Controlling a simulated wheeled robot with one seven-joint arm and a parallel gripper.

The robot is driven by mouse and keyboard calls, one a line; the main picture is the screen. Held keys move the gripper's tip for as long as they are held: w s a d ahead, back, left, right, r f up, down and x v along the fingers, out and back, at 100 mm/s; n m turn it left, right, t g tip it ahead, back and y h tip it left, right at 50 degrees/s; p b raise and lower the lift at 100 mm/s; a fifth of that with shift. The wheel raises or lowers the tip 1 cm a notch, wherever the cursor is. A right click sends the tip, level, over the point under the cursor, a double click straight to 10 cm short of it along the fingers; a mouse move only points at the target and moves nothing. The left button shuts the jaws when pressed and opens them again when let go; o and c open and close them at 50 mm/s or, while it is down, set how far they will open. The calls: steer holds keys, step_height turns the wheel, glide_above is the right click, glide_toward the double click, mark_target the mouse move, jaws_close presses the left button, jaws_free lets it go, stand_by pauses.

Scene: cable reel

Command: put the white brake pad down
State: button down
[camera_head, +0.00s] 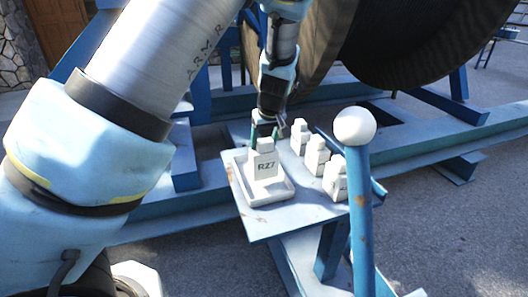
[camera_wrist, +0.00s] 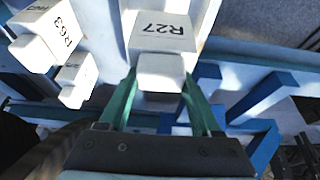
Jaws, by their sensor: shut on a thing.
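The white brake pad (camera_head: 264,166), marked R27, is upright at the white tray (camera_head: 270,199). Its base overlaps the back part of the tray, and I cannot tell whether it touches the tray floor. My gripper (camera_head: 264,138) comes down from above with its green fingers shut on the pad's top knob. In the wrist view the pad (camera_wrist: 160,32) is seen from above, with its knob between the fingers of my gripper (camera_wrist: 160,82).
Several similar white blocks (camera_head: 317,155) stand in a row to the right on the blue plate (camera_head: 262,228); one reads R63 (camera_wrist: 48,34). A blue lever with a white ball knob (camera_head: 355,126) rises at front right. The large cable reel (camera_head: 400,45) is behind.

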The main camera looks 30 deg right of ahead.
mark_target(264, 151)
steer(key=shift+f, duration=1.9)
steer(key=shift+c, duration=0.4)
jaws_free()
steer(key=d+v, duration=0.1)
steer(key=v, duration=1.1)
steer(key=w+a+f+g, duration=0.1)
steer(key=w+a, duration=0.2)
steer(key=a, duration=0.7)
steer(key=s+a+g, duration=0.1)
steer(key=s+a, duration=0.2)
steer(key=a, duration=1)
steer(key=s+a+g, duration=0.1)
steer(key=s+a, duration=0.3)
steer(key=a, duration=1)
steer(key=shift+a, duration=0.2)
